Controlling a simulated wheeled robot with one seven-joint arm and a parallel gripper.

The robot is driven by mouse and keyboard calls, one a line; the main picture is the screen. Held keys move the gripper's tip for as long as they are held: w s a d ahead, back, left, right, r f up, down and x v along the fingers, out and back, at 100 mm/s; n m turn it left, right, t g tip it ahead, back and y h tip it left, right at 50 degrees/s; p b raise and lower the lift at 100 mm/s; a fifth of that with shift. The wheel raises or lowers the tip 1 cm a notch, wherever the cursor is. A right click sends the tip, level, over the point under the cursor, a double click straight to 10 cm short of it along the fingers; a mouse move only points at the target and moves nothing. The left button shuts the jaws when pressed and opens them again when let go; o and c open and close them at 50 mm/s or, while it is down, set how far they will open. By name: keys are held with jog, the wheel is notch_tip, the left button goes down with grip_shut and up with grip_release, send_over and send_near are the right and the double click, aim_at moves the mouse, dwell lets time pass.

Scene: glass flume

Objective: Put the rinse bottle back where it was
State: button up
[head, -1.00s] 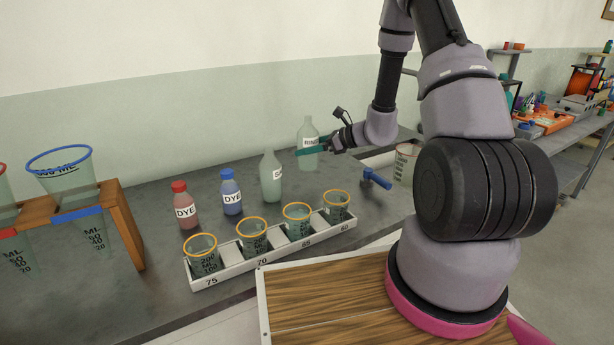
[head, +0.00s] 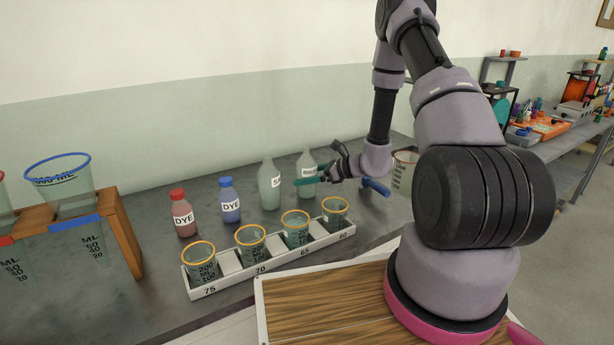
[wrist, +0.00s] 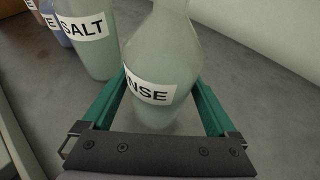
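The rinse bottle (head: 307,163), pale green and translucent with a white label, is upright behind the salt bottle's right side. It also fills the middle of the wrist view (wrist: 160,55). My gripper (head: 310,180) has its teal fingers on both sides of the bottle, closed on its lower body. The bottle's base is low, at or just above the grey bench; I cannot tell whether it touches. The salt bottle (head: 269,188) stands close by on the left, also in the wrist view (wrist: 85,45), with a small gap between.
Red (head: 182,214) and blue (head: 230,202) dye bottles stand farther left. A white rack (head: 262,262) of orange-rimmed cups lies in front. A blue tap-like part (head: 376,187) and a beaker (head: 403,172) are at the right. The wall is behind.

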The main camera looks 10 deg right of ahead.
jog(key=shift+d+r, duration=0.1)
jog(key=shift+r, duration=0.15)
jog(key=v, duration=1.2)
jog(key=s+a+r+n+g+h, duration=0.1)
jog(key=s+a+r+n+g, duration=0.1)
jog(key=s+a+r+n, duration=0.3)
jog(key=s+r+n+g, duration=0.1)
jog(key=r+n, duration=0.1)
jog(key=r, duration=0.6)
jog(key=s+a+r+n+g+h, duration=0.1)
jog(key=s+a+r+n+g, duration=0.1)
jog(key=s+a+r+n, duration=0.3)
jog(key=s+d+r+n+t+h, duration=0.2)
jog(key=s+d+r+n+h, duration=0.1)
jog(key=s+r, duration=0.3)
jog(key=s+d+r+n+t+h, duration=0.3)
jog(key=s+r, duration=0.4)
jog(key=r, duration=0.3)
jog(key=n+h, duration=0.1)
jog(key=n, duration=0.1)
jog(key=shift+d+r+n, duration=0.15)
jog(key=shift+n, duration=0.25)
